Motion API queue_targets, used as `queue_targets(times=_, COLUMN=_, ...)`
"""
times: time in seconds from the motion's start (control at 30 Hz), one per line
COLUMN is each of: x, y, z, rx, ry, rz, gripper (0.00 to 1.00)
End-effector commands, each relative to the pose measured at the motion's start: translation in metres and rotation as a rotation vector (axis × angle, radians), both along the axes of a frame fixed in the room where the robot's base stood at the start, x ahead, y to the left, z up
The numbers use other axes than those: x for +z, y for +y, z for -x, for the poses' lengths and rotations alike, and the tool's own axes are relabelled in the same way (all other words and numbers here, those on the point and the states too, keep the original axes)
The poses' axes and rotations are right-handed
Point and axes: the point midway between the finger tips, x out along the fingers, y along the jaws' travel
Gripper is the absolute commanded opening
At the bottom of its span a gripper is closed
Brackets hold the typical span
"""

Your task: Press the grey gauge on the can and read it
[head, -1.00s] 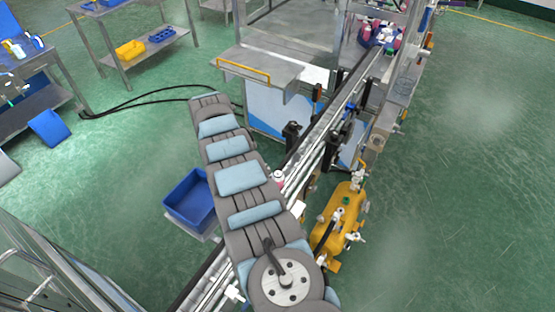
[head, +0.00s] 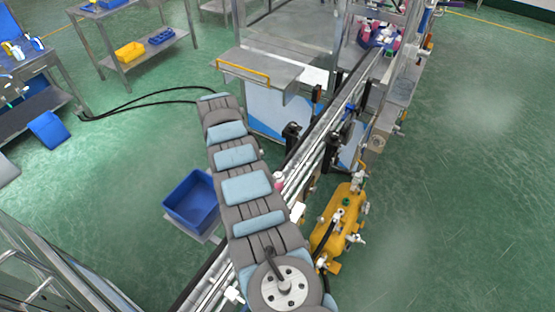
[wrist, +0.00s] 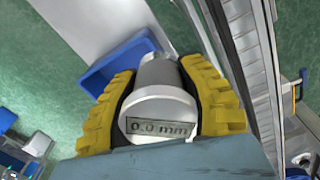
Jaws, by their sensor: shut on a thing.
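In the wrist view my gripper (wrist: 160,108) has its two yellow ribbed fingers closed on the sides of the grey gauge (wrist: 158,103). The gauge is a round metal cylinder with a narrower section beyond it, and its display reads "0.0 mm". No can shows under the gauge in the wrist view. In the head view a small white and pink can (head: 279,181) stands on the conveyor line beside my arm. My gripper and the gauge are hidden in the head view.
A blue bin (head: 190,203) stands left of the conveyor (head: 325,125); it also shows behind the gauge in the wrist view (wrist: 101,78). A yellow tank (head: 341,217) with valves stands right of the line. A steel table with a yellow handle (head: 243,72) is beyond my arm.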

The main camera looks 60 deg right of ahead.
Motion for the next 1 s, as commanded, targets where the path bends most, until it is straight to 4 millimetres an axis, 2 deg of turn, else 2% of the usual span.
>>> queue_targets(times=1.0, x=0.0, y=-0.024, z=0.018, rx=-0.007, ry=-0.001, rz=0.003, gripper=0.01)
